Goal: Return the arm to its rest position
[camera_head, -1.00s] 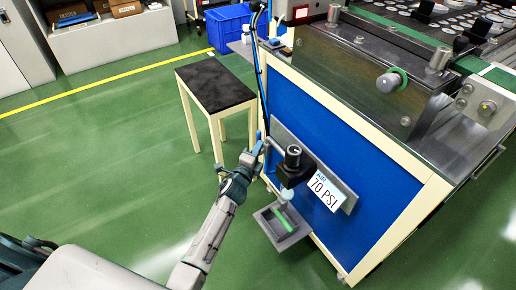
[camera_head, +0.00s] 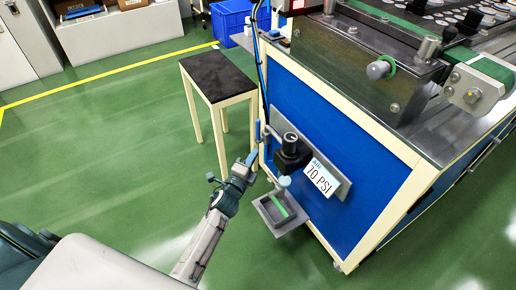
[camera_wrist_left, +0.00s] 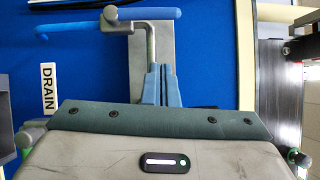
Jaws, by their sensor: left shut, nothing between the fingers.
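My left arm reaches in from the bottom of the head view. My left gripper (camera_head: 252,157) is shut and empty, in front of the blue machine side panel and left of the black air regulator (camera_head: 291,150). In the left wrist view its two blue fingers (camera_wrist_left: 162,85) are pressed together. Beyond them is a metal pipe with a blue handle (camera_wrist_left: 105,21). In that view the fingers overlap the lower end of the pipe's mounting plate; contact cannot be told. My right gripper is not in view.
A blue-sided machine (camera_head: 345,150) with a 70 PSI label (camera_head: 320,178) stands right of the arm. A small grey tray (camera_head: 281,214) juts out below the regulator. A black-topped table (camera_head: 217,77) stands behind. Green floor (camera_head: 100,165) to the left is open.

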